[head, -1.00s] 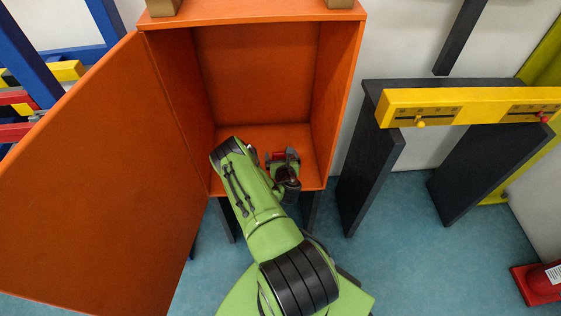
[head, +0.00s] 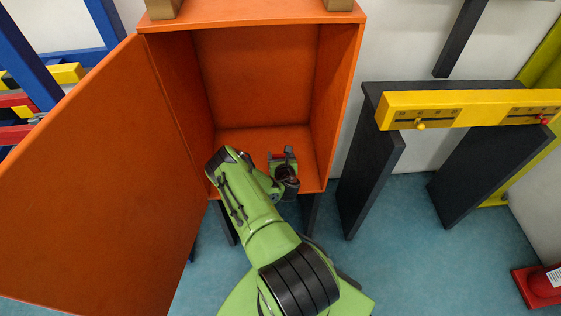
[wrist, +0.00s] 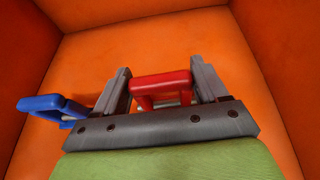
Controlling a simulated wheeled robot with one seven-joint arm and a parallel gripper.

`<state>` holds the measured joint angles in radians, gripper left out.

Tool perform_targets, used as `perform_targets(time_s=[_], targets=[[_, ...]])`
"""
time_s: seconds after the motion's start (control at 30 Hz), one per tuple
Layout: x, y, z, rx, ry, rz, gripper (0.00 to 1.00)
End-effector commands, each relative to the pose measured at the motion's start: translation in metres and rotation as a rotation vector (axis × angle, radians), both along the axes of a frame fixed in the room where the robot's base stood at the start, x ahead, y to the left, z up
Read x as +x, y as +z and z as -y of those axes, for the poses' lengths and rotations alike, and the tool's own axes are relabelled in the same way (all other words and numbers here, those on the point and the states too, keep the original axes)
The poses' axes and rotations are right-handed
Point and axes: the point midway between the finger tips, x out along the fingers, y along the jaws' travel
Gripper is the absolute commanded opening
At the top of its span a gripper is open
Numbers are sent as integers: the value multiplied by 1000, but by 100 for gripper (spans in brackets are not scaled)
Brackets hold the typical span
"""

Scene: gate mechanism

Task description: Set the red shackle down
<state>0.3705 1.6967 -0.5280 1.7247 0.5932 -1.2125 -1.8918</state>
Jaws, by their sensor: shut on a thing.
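The red shackle (wrist: 162,82) sits between the two fingers of my gripper (wrist: 160,70) in the wrist view. The fingers are shut on it, one at each side. In the head view my gripper (head: 282,158) is inside the open orange cabinet (head: 265,75), low and near its floor. I cannot tell whether the shackle touches the cabinet floor (wrist: 150,45).
A blue shackle (wrist: 48,103) is close to the left of my gripper in the wrist view. The cabinet door (head: 95,190) stands open at the left. A dark stand with a yellow bar (head: 470,108) is at the right. A red object (head: 540,285) is on the floor.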

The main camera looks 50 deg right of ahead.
Motion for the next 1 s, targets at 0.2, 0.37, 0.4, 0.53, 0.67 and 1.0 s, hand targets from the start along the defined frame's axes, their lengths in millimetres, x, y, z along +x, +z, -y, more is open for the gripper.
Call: perform_targets(time_s=[0.2, 0.37, 0.4, 0.53, 0.67, 1.0], targets=[[1, 18, 0, -3, 2, 0, 29], [1, 62, -1, -4, 4, -1, 29], [1, 72, 0, -3, 4, -2, 29], [1, 95, 0, -1, 2, -1, 29], [0, 102, 0, -2, 1, -1, 29], [0, 106, 0, -1, -1, -1, 29]])
